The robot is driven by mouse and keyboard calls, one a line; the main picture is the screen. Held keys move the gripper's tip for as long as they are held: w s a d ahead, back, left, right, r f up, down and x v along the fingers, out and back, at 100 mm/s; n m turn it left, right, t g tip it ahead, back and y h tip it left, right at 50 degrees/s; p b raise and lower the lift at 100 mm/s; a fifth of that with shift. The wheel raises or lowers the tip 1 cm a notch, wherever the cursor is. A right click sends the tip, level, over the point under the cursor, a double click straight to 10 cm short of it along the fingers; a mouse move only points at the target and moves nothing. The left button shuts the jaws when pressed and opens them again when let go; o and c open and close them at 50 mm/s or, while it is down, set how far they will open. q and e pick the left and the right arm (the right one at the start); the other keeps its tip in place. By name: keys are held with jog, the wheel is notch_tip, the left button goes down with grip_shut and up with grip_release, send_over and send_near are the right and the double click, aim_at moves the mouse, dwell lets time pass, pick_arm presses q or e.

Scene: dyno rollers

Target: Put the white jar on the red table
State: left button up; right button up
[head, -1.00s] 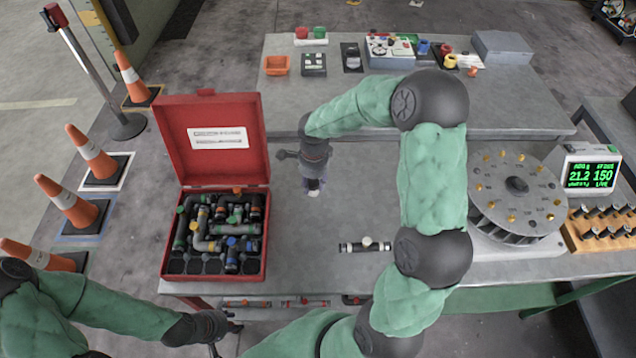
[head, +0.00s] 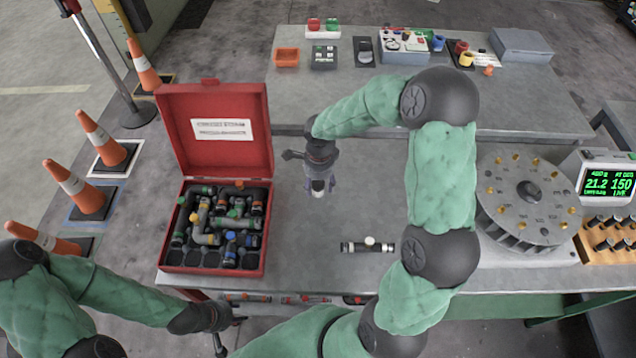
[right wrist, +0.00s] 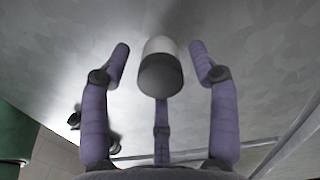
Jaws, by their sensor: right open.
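The white jar (right wrist: 160,47) has a pale body and a dark grey end facing the camera in the right wrist view. It is between the spread purple fingers of my right gripper (right wrist: 160,72), with gaps on both sides. In the head view a small white part of the jar (head: 318,186) shows at the tip of my right gripper (head: 320,183), over the near grey table (head: 300,245). My right gripper is open. My left gripper (head: 222,340) hangs low at the front edge; its fingers are too small to judge. Both visible table tops look grey.
A red open case (head: 163,230) of pipe fittings stands left of my right gripper. A short pipe fitting (head: 368,246) lies to the right. A round dial device (head: 530,195) and green display (head: 607,182) stand at right. A far table (head: 440,100) carries small items.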

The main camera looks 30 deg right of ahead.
aim_at(319, 183)
jog(key=shift+r, duration=0.2)
notch_tip(319, 183, up, 12)
jog(key=p, duration=0.3)
jog(key=shift+p, duration=0.3)
jog(key=shift+s+d, duration=0.1)
dwell(0.9)
